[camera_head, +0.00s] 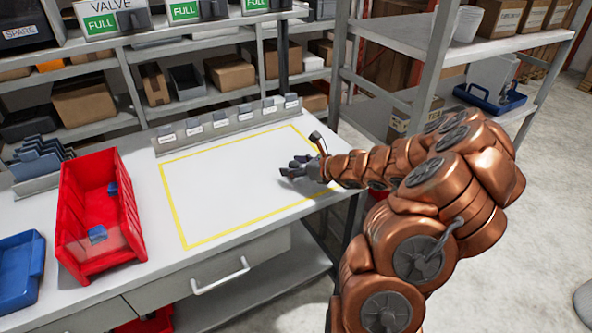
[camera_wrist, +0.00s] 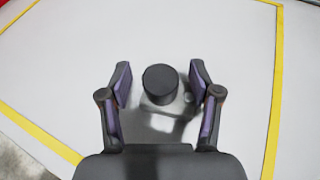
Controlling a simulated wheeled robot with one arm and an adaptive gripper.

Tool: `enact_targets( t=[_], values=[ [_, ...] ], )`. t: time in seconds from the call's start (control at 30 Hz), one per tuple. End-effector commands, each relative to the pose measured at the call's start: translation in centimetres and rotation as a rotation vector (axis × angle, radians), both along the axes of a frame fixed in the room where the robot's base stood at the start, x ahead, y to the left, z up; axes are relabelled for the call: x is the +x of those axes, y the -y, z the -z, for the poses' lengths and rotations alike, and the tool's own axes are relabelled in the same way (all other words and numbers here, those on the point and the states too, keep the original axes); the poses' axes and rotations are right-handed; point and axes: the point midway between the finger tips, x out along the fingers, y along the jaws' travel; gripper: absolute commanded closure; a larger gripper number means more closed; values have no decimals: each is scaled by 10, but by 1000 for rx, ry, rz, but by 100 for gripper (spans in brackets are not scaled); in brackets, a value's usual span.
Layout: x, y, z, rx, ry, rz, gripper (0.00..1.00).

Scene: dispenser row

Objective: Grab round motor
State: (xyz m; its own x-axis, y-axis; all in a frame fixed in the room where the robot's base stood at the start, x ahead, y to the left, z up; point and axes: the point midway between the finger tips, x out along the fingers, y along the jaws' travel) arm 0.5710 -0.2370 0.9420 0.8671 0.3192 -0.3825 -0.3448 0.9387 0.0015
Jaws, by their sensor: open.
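The round motor (camera_wrist: 162,84) shows in the wrist view, with a dark round top and a grey part below it. It is on the white tabletop (camera_head: 215,180) inside the yellow outline. My gripper (camera_wrist: 160,77) is open, with one dark, purple-padded finger on each side of the motor and a gap on both sides. In the head view my gripper (camera_head: 298,168) is low over the right part of the outlined area. There I cannot tell the motor apart from the gripper.
A red bin (camera_head: 88,225) with blue pieces stands left of the outline, and a blue bin (camera_head: 20,268) is at the far left. A grey row of labelled slots (camera_head: 228,122) runs along the back edge. A metal shelf post (camera_head: 437,65) rises behind my arm. The outlined area's left part is clear.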

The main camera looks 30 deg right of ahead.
Motion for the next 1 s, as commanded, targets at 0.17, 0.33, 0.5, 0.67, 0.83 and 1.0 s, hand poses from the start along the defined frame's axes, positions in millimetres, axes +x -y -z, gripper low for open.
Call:
enact_targets(
  t=[0.17, 0.33, 0.5, 0.67, 0.83, 1.0],
  values=[
    [0, 0, 0, -1, 0, 1, 38],
    [0, 1, 0, -1, 0, 1, 55],
    [0, 1, 0, -2, 1, 1, 73],
    [0, 1, 0, -2, 1, 1, 90],
    [0, 1, 0, -2, 1, 1, 100],
    [0, 1, 0, -2, 1, 1, 100]
  ],
)
